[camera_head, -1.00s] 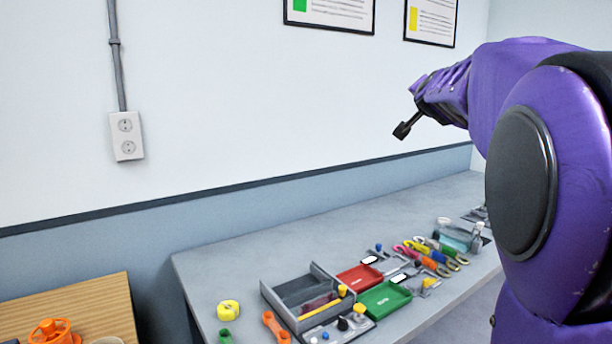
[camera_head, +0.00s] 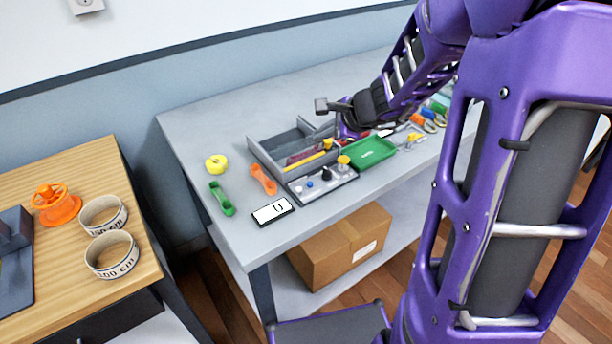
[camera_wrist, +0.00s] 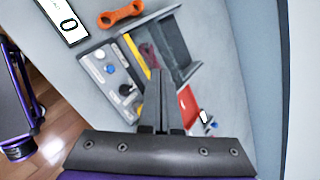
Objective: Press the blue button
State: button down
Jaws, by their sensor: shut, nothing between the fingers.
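A grey control panel (camera_head: 334,186) stands on the grey table in front of the organizer, with a small blue button (camera_head: 310,184), a black knob (camera_head: 326,173) and a yellow knob (camera_head: 343,161). In the wrist view the blue button (camera_wrist: 109,69) shows on the panel, left of my gripper (camera_wrist: 160,75). My gripper's fingers are together and empty. In the head view my wrist hangs above the organizer's right side and the fingertips are hard to make out.
A display reading 0 (camera_head: 272,211) lies near the table's front edge. The grey organizer (camera_head: 270,152) has raised walls behind the panel. A green tray (camera_head: 371,153) is to its right. An orange wrench (camera_head: 263,179), green wrench (camera_head: 221,199) and yellow tape (camera_head: 216,164) lie left.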

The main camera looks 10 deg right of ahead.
aim_at(310, 184)
jog(key=shift+s+a+f+m+y, duration=0.2)
jog(key=shift+s+a+f, duration=0.15)
jog(key=shift+a, duration=0.15)
jog(key=shift+s+a+f+m+y, duration=0.1)
jog(key=shift+s+a+f+y, duration=0.1)
jog(key=shift+s+a+f, duration=0.2)
notch_tip(310, 184, down, 9)
jog(key=b, duration=0.8)
jog(key=shift+r, duration=0.2)
jog(key=shift+f, duration=0.15)
dwell(1.1)
jog(key=shift+f, duration=0.3)
jog(key=shift+f, duration=0.4)
dwell(0.6)
jog(key=shift+r, duration=0.1)
jog(key=shift+r+p, duration=0.55)
jog(key=shift+r, duration=0.2)
